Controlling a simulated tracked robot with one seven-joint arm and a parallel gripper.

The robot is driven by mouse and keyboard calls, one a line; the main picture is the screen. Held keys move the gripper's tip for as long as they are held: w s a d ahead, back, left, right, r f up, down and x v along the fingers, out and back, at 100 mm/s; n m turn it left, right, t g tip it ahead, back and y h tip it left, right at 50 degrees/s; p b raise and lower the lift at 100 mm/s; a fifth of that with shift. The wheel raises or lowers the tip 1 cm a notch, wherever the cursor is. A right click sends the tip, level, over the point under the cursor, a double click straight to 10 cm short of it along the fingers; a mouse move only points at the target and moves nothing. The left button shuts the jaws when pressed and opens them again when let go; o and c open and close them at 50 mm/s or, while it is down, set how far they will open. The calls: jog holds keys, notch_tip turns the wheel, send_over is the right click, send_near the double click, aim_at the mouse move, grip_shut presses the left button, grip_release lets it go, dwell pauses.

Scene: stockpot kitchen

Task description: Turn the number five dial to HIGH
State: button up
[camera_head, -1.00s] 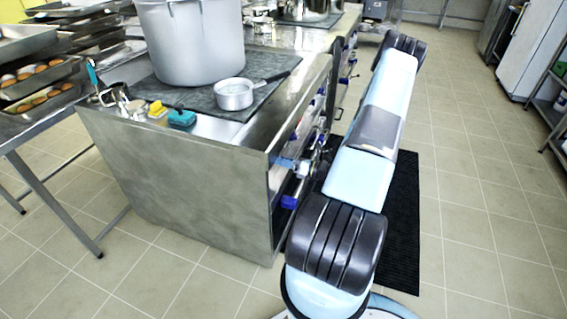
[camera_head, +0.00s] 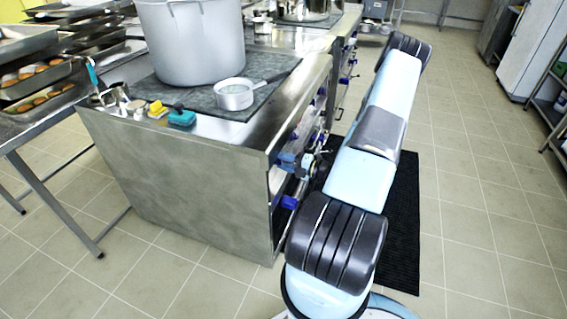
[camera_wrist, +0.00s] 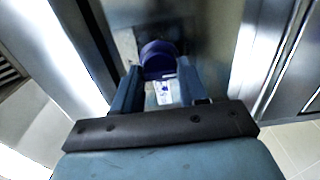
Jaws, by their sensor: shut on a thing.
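In the wrist view, a dark blue dial (camera_wrist: 160,58) sits on the metal stove front, between the two fingers of my gripper (camera_wrist: 157,82). The fingers are shut on it from both sides. A small white label with dark markings shows just below the dial, too small to read. In the head view, my gripper (camera_head: 290,161) is at the stove's front panel, near its close end, partly hidden by my arm. Another blue knob (camera_head: 289,202) shows lower on the front. I cannot read any dial number or setting.
The steel stove block (camera_head: 180,180) carries a large pot (camera_head: 195,45) and a small saucepan (camera_head: 234,95), whose handle points right. A black mat (camera_head: 403,215) lies on the floor beside the stove. The tiled floor to the right is clear.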

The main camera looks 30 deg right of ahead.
jog(key=m, duration=0.4)
jog(key=shift+d+f+m, duration=0.1)
jog(key=shift+f+m, duration=0.1)
jog(key=shift+m, duration=0.1)
jog(key=shift+s+m, duration=0.1)
jog(key=shift+m, duration=1.7)
jog(key=o, duration=1)
jog(key=shift+r, duration=0.1)
jog(key=v, duration=1.3)
jog(key=shift+s+d, duration=0.2)
